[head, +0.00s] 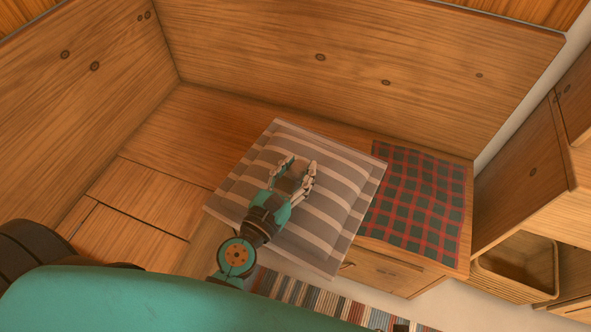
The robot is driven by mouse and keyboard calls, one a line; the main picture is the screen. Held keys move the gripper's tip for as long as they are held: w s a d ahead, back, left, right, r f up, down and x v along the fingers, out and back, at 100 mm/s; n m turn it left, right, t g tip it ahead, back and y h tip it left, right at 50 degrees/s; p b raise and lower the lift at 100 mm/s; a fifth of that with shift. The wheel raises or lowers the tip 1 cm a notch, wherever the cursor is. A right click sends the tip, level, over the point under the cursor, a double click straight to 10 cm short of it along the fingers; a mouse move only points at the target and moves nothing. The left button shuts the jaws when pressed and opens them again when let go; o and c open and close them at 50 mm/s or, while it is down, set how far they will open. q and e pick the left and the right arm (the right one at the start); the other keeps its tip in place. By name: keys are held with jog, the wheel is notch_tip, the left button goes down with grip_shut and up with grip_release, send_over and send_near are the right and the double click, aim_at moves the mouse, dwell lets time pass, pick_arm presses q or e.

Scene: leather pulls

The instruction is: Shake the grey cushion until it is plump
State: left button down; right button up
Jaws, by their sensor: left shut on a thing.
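The grey cushion (338,200) has pale stripes and a flat border. It is tilted in the middle of the head view, over the wooden bench, and its lower edge reaches past the bench front. My left gripper (298,166) lies over the upper middle of the cushion and is shut on its cloth. The fingers hide the pinched part. I cannot tell whether the cushion's underside touches the bench. My right gripper is not in view.
A red and dark green checked cloth (418,203) lies on the bench right of the cushion. The bench seat (165,135) is bare to the left. High wooden panels (350,65) stand behind. A basket (515,268) is at lower right, and a striped rug (310,297) lies below.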

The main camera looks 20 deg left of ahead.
aim_at(296, 181)
pick_arm(q)
notch_tip(296, 181, down, 4)
jog(key=shift+a+f, duration=0.1)
jog(key=shift+f, duration=0.05)
